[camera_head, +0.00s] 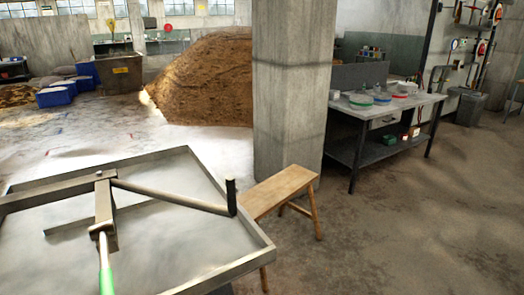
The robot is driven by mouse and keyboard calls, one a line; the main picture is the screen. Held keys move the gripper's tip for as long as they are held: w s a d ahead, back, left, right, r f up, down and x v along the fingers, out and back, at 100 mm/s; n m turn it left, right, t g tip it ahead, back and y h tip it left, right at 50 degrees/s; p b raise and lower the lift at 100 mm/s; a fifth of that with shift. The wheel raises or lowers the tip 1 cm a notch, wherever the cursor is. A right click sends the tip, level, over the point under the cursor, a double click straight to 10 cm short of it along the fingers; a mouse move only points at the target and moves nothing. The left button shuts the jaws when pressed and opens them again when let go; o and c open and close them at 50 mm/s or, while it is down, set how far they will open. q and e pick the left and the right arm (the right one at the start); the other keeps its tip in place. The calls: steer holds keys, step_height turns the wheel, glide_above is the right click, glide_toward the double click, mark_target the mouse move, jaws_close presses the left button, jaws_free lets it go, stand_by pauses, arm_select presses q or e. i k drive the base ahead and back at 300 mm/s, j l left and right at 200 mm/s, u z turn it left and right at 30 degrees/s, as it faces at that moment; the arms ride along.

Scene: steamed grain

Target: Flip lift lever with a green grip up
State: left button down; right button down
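The lift lever's green grip (107,282) shows at the bottom edge in the head view, left of centre, and is cut off by the frame. A pale metal rod (103,250) runs up from it to a grey metal bracket (105,205). The rod points down toward me in the picture. Neither of my grippers is in view.
The bracket and metal bars (170,197) lie over a wide, shallow metal tray (262,243). A wooden stool (278,190) stands right of the tray, by a concrete pillar (288,90). A workbench (385,118) stands farther right. The floor (400,225) at right is clear.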

mark_target(100, 231)
steer(key=k+j+u, duration=0.1)
steer(key=u, duration=1.05)
steer(key=k+j, duration=0.05)
